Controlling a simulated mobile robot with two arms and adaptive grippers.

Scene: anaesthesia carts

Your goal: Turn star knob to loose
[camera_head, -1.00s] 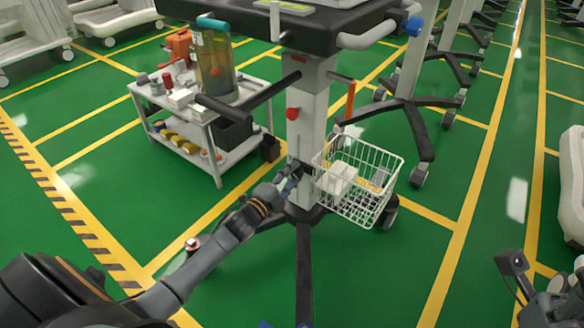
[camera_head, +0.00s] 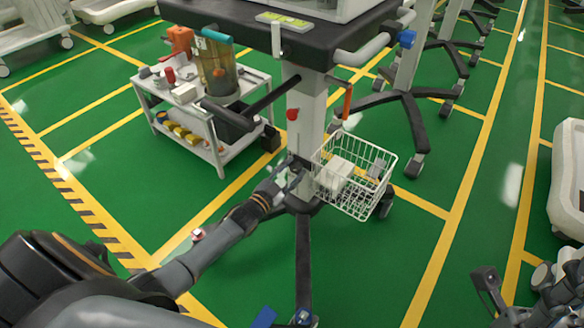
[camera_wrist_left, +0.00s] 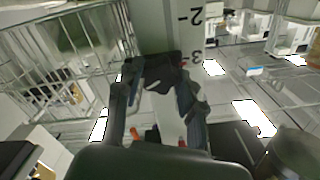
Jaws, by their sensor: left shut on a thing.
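The cart's grey column (camera_head: 307,110) stands in the middle of the head view. My left gripper (camera_head: 287,172) reaches its lower part, just left of the wire basket. In the left wrist view my left gripper (camera_wrist_left: 160,92) has its fingers on either side of a dark knob (camera_wrist_left: 163,72) against the column face, which bears the numbers 2 and 3. It is shut on this knob, which appears to be the star knob; the fingers hide much of its shape. Part of my right arm shows at the lower right of the head view; whether its gripper is open is unclear.
The white wire basket (camera_head: 325,178) with boxes hangs on the column, close to the left gripper. Dark cart legs (camera_head: 303,255) spread below. A white trolley (camera_head: 215,150) stands behind left.

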